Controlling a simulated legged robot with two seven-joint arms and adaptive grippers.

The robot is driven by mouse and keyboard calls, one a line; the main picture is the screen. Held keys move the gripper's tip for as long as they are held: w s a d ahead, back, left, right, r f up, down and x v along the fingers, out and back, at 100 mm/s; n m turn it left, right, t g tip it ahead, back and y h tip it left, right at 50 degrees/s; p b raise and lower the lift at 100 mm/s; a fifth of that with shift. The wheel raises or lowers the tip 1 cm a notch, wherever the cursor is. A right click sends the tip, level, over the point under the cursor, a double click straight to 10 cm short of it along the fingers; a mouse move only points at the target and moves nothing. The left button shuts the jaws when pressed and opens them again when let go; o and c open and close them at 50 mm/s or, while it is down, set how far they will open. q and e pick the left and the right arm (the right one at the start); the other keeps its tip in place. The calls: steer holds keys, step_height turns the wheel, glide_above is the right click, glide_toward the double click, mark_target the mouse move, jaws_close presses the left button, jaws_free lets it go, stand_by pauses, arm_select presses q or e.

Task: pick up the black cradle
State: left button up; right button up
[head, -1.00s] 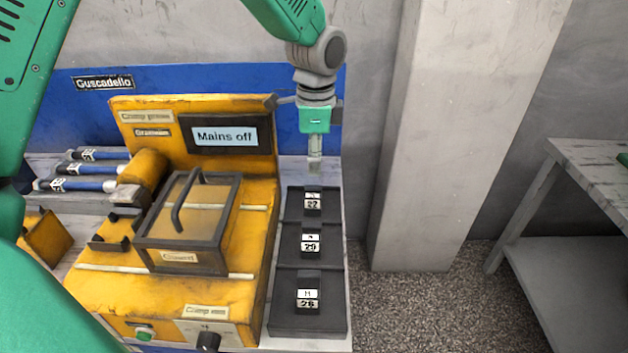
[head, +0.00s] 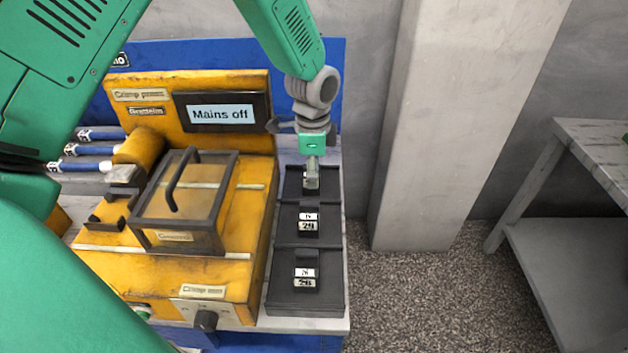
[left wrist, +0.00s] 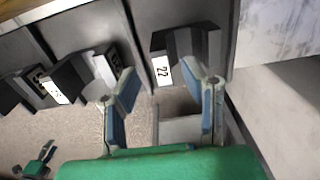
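A black tray (head: 335,285) with three compartments holds black holders with white number labels, which look like cradles. The far holder (head: 311,182) is partly hidden by my left gripper (head: 312,180). The middle holder (head: 308,216) reads 29 and the near holder (head: 304,274) reads 26. In the left wrist view, the holder labelled 22 (left wrist: 190,45) is just beyond my open left fingers (left wrist: 166,85), with nothing seen gripped. Whether the fingers straddle it is unclear. My right gripper is not in view.
A yellow crimp press (head: 250,275) with a framed guard (head: 180,215) and a "Mains off" screen (head: 221,113) stands left of the tray. Blue-handled tools (head: 85,165) lie farther left. A grey pillar (head: 430,130) and another table (head: 580,240) are to the right.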

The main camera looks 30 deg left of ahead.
mark_target(305, 192)
arm_select(q)
steer(key=shift+w+a+f, duration=0.1)
steer(key=shift+a+f, duration=0.1)
steer(key=shift+f, duration=1.05)
steer(key=shift+a+f, duration=0.15)
steer(key=shift+f, duration=0.05)
steer(key=shift+a, duration=0.2)
steer(key=shift+d, duration=0.15)
jaws_close()
steer(key=shift+d+r, duration=0.25)
steer(key=shift+d, duration=0.05)
